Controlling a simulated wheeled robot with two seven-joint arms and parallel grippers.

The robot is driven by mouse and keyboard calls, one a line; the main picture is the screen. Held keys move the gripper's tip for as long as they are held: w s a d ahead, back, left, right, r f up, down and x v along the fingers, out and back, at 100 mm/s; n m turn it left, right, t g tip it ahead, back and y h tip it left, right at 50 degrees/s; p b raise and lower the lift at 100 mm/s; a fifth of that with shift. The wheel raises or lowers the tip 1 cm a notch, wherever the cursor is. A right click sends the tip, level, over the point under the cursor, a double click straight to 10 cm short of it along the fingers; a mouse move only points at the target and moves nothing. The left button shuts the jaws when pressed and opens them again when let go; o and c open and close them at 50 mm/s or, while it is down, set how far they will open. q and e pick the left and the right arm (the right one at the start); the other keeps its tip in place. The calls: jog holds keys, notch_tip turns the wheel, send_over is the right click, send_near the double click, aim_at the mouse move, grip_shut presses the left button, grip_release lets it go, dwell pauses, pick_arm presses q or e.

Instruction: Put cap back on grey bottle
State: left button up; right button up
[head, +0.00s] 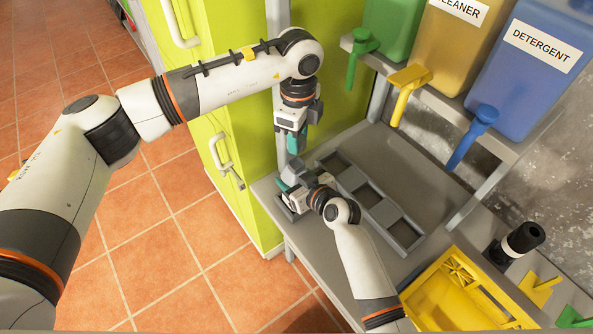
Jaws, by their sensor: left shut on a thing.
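My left gripper (297,143) points down above the near left corner of the grey bench. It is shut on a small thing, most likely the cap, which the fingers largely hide. Just below it, apart by a small gap, a grey-teal piece (294,167) rises by my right gripper; it may be the top of the grey bottle, but I cannot tell clearly. My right gripper (287,186) reaches in low from the right at that corner. Its fingers and wrist hide most of what is there, so its grip on the bottle is unclear.
A grey rack (408,236) with square openings lies on the bench (425,180). Green, yellow and blue dispensers (520,75) with taps overhang behind. A yellow crate (440,275) and a black bottle (523,238) stand right. A green cabinet (235,110) borders the left.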

aim_at(296, 164)
pick_arm(q)
jog(key=shift+f, duration=2.15)
jog(key=shift+f, duration=0.85)
jog(key=shift+f, duration=0.55)
pick_arm(e)
grip_shut()
pick_arm(q)
jog(key=m, duration=0.4)
jog(key=shift+m, duration=0.3)
jog(key=m, duration=0.5)
jog(key=shift+s+a+m, duration=0.1)
jog(key=shift+a+m, duration=0.05)
jog(key=shift+m, duration=0.15)
jog(key=o, duration=0.9)
